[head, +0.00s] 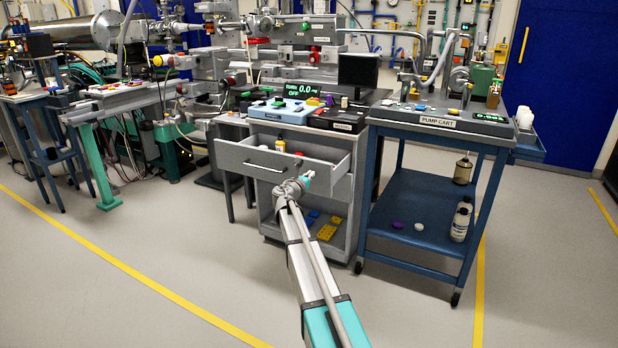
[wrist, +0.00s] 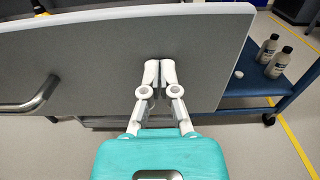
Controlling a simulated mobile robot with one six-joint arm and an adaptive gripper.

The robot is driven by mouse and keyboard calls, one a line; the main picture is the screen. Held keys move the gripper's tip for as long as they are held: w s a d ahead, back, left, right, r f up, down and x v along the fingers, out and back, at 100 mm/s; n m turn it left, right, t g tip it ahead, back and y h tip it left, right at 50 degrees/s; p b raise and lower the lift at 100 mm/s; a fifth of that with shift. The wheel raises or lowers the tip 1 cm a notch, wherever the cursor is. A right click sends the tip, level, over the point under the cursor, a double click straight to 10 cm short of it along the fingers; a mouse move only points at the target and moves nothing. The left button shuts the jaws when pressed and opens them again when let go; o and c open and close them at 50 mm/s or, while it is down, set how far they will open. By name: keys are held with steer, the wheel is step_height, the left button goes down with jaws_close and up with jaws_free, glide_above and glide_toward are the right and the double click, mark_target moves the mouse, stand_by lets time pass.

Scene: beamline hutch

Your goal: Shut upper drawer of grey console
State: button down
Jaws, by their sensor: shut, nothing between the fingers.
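The grey console (head: 347,222) stands in the middle of the head view. Its upper drawer (head: 240,162) is pulled out, with a dark bar handle on its front and a few small items inside, one of them yellow. My gripper (head: 306,177) is at the right part of the drawer front in the head view. In the wrist view, my gripper (wrist: 160,66) is shut and empty, its fingertips against or very close to the grey drawer front (wrist: 100,65). Contact cannot be told for sure. The handle (wrist: 32,100) is to the left of the fingers.
Below the drawer, an open shelf holds yellow (head: 327,232) and blue pieces. A blue pump cart (head: 415,205) stands close on the right, with bottles (head: 461,220) on its lower shelf. Instruments (head: 285,111) cover the console top. The floor in front is clear.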

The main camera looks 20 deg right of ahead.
steer(key=shift+d, duration=0.1)
glide_toward(336, 151)
steer(key=d+r, duration=0.1)
steer(key=d, duration=0.2)
steer(key=d+r, duration=0.1)
steer(key=shift+w+d+r, duration=0.1)
steer(key=shift+d+r, duration=0.3)
steer(key=shift+w+d, duration=0.1)
steer(key=shift+w, duration=0.05)
stand_by(0.3)
steer(key=v, duration=1.5)
steer(key=shift+f, duration=0.1)
